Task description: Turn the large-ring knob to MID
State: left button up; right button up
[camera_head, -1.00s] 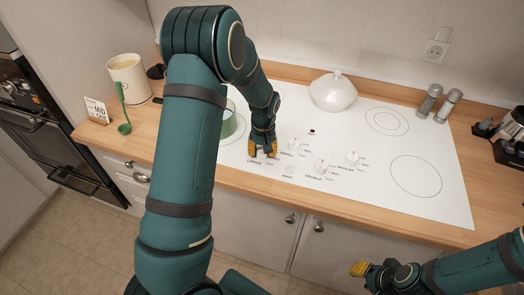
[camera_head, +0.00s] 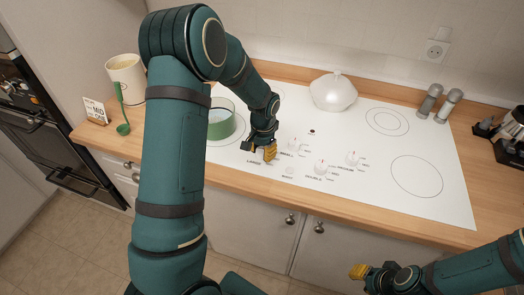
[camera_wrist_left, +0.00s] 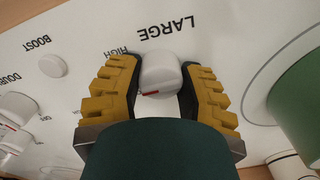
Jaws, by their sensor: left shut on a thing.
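The large-ring knob (camera_wrist_left: 160,72) is white with a red mark on its side, and sits by the printed LARGE and HIGH labels in the left wrist view. My left gripper (camera_wrist_left: 160,85) has its yellow fingers on both sides of it, shut on it. In the head view my left gripper (camera_head: 262,154) is at the front left of the white cooktop (camera_head: 350,185) and hides the knob. The MID label of this knob is not visible. My right gripper (camera_head: 360,271) is low at the front right, away from the cooktop; its jaws are too small to judge.
A card reading MID (camera_head: 95,112) stands on the left counter. A white lidded dish (camera_head: 333,91) is behind.

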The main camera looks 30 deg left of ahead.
aim_at(263, 149)
dwell(0.3)
pick_arm(q)
jog(key=o, duration=1.2)
notch_tip(263, 149, up, 12)
jog(key=shift+d, duration=0.25)
jog(key=shift+s, duration=0.1)
